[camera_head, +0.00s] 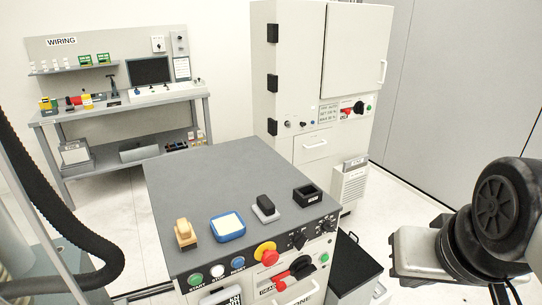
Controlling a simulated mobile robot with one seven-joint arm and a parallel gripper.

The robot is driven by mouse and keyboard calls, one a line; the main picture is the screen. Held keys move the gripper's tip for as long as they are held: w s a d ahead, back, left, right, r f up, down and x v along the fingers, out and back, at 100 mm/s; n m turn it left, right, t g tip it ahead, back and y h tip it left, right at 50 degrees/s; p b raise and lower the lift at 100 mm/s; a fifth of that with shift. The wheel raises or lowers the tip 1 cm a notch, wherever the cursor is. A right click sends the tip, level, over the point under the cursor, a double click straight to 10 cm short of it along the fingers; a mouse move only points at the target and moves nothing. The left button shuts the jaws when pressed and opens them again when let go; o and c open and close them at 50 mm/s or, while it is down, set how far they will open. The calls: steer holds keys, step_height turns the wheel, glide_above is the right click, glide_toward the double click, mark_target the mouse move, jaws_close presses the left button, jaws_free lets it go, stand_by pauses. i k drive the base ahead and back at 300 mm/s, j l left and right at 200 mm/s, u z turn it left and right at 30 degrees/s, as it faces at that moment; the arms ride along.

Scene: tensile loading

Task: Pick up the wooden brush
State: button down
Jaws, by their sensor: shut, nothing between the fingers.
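The wooden brush (185,234) is a small tan block with a rounded grip on top. It stands at the front left corner of the grey top of the console in the middle. My gripper (408,256) is at the right edge of the view, a silver block on a dark wrist, shut and empty. It is well to the right of the brush and apart from it. The fingertips are hard to make out.
Right of the brush on the console top (215,174) are a blue-rimmed tray (228,226), a black-and-grey block (265,208) and a black box (307,194). Buttons line the front panel. A tall cabinet (290,75) stands behind; a wiring bench (125,112) is back left. The rear console top is clear.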

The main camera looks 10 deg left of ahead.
mark_target(186, 238)
steer(key=u, duration=3)
steer(key=z, duration=1.45)
steer(key=i+j+u, duration=0.3)
steer(key=i, duration=0.25)
steer(key=l, duration=0.1)
